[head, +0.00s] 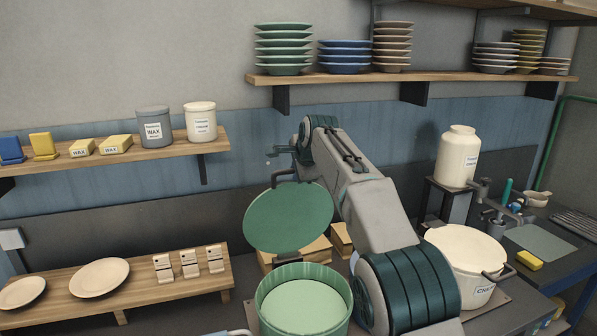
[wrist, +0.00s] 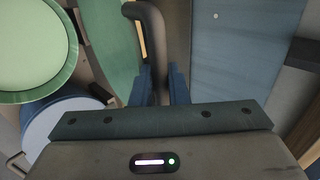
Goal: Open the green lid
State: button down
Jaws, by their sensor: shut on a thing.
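The green lid (head: 288,218) is tilted steeply, almost on edge, behind and above the green pot (head: 303,273). Its lower edge is close to the pot's back rim; I cannot tell whether they touch. The pot's mouth is uncovered and shows a pale green surface inside. My gripper (wrist: 162,88) is shut on the lid's dark curved handle (wrist: 154,35), with a blue finger on each side of it. In the wrist view the lid (wrist: 112,40) is a green strip left of the handle, and the pot (wrist: 68,75) is at the upper left.
A cream pot (head: 465,245) stands right of my arm. A wooden shelf (head: 190,155) with wax blocks and jars is at left, and a plate shelf (head: 350,78) is above. A low wooden rack (head: 140,290) with plates is at lower left. Wooden blocks (head: 341,238) lie behind the lid.

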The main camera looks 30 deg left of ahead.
jog(key=shift+s+a+f, duration=0.1)
jog(key=shift+a+f, duration=0.05)
jog(key=shift+f, duration=0.4)
jog(key=c, duration=1.5)
grip_release()
jog(key=shift+s+r, duration=0.1)
jog(key=b+v, duration=0.1)
jog(key=v, duration=0.3)
jog(key=b+v, duration=0.1)
jog(key=v, duration=0.4)
jog(key=b+v, duration=0.1)
jog(key=v, duration=0.4)
jog(key=shift+w+r+b, duration=0.2)
jog(key=shift+r+b, duration=0.15)
jog(key=shift+r, duration=0.1)
